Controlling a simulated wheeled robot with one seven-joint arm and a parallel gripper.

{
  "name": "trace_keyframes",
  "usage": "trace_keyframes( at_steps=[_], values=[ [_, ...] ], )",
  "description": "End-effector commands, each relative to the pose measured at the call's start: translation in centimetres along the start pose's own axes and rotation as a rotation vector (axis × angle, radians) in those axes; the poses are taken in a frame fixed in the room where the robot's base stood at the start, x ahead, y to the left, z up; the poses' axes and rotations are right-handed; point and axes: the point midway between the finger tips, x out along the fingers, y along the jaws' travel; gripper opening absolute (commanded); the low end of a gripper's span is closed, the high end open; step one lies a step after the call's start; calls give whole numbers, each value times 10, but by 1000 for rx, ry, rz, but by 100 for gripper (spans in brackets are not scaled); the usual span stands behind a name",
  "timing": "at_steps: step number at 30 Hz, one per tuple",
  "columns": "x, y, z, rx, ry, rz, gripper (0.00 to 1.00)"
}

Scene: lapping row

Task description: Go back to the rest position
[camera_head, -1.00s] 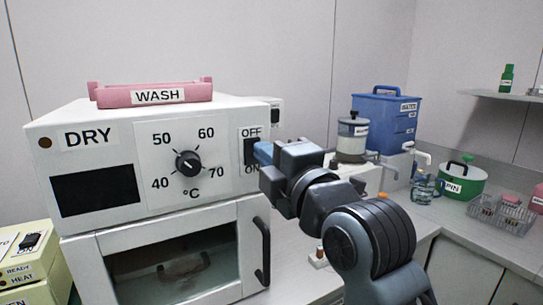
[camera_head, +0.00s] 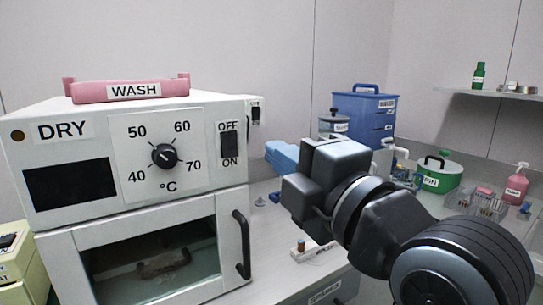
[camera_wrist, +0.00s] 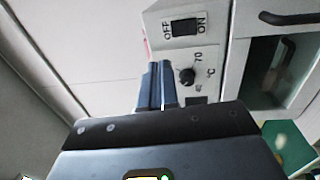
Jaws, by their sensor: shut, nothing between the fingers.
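My gripper (camera_head: 283,157) is in the camera_head view, to the right of the white dryer, with its blue fingers pointing left and away from me. In the wrist view its two fingers (camera_wrist: 158,84) are together with nothing between them. The dryer (camera_head: 150,215) has a DRY label, a dark display, a dial and an OFF/ON switch (camera_head: 229,143); the switch also shows in the wrist view (camera_wrist: 184,27). The gripper appears apart from the switch. The dryer door is closed, and something lies behind its window.
A pink WASH tray (camera_head: 133,91) sits on the dryer. A blue container (camera_head: 364,113), a green SPIN pot (camera_head: 441,176), a wire rack (camera_head: 478,203) and a pink bottle (camera_head: 516,185) stand behind and right of my arm. A shelf (camera_head: 495,94) hangs at the right.

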Motion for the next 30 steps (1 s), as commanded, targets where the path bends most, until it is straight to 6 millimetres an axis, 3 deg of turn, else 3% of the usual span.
trace_keyframes(
  at_steps=[10,14,20,30],
  values=[
    [-2,0,0,1,0,-1,0],
    [-6,-11,2,41,-13,-7,0],
    [-38,-64,16,262,-97,-22,0],
    [-131,-162,31,698,-302,-10,0]
  ],
)
